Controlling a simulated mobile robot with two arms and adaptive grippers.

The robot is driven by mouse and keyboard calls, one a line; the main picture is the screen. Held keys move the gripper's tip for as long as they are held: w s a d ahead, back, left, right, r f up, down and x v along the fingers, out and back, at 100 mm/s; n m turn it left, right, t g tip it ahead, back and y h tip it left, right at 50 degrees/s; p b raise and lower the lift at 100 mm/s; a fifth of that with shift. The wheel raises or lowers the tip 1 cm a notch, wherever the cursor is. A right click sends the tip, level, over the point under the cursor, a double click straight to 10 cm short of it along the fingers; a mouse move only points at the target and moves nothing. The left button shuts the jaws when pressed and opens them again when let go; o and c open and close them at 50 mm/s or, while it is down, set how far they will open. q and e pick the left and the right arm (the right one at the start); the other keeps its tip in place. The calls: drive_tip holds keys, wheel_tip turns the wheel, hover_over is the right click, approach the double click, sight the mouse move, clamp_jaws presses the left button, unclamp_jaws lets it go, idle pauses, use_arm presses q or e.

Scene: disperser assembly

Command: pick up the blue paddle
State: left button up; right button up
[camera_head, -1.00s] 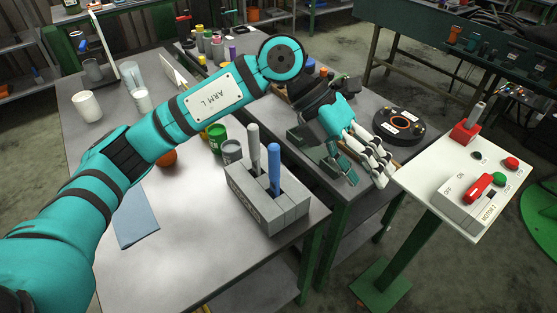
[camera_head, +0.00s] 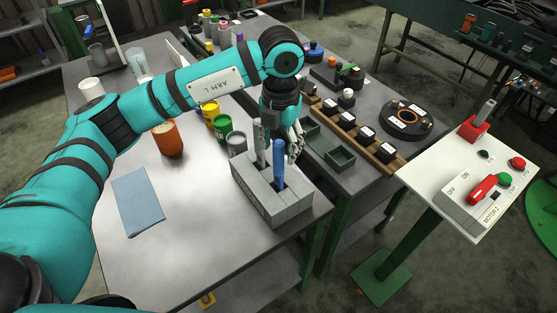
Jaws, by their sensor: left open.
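The blue paddle (camera_head: 278,160) stands upright in a slot of the grey block holder (camera_head: 290,205) on the near table. A grey paddle (camera_head: 259,145) stands beside it in the same holder. My left gripper (camera_head: 293,150) points down just behind and to the right of the blue paddle's top. It is open, and its fingers are partly hidden behind the paddle. I cannot tell whether they touch it. My right gripper is not in view.
A grey can (camera_head: 236,144), a green can (camera_head: 222,128) and an orange cup (camera_head: 168,139) stand left of the holder. A blue cloth (camera_head: 137,201) lies flat on the table. Green trays (camera_head: 331,147) and a wooden rack (camera_head: 387,153) lie on the table behind. A switch panel (camera_head: 475,180) stands at right.

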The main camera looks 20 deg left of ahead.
sight(279, 162)
use_arm(q)
drive_tip(key=shift+f, duration=0.65)
drive_tip(key=shift+f+p, duration=0.3)
drive_tip(key=shift+p, duration=0.1)
drive_tip(key=f, duration=0.1)
drive_tip(key=f+p, duration=0.2)
drive_tip(key=shift+w+a+f, duration=0.15)
drive_tip(key=shift+a+f, duration=0.15)
drive_tip(key=shift+f, duration=0.55)
drive_tip(key=c, duration=1.1)
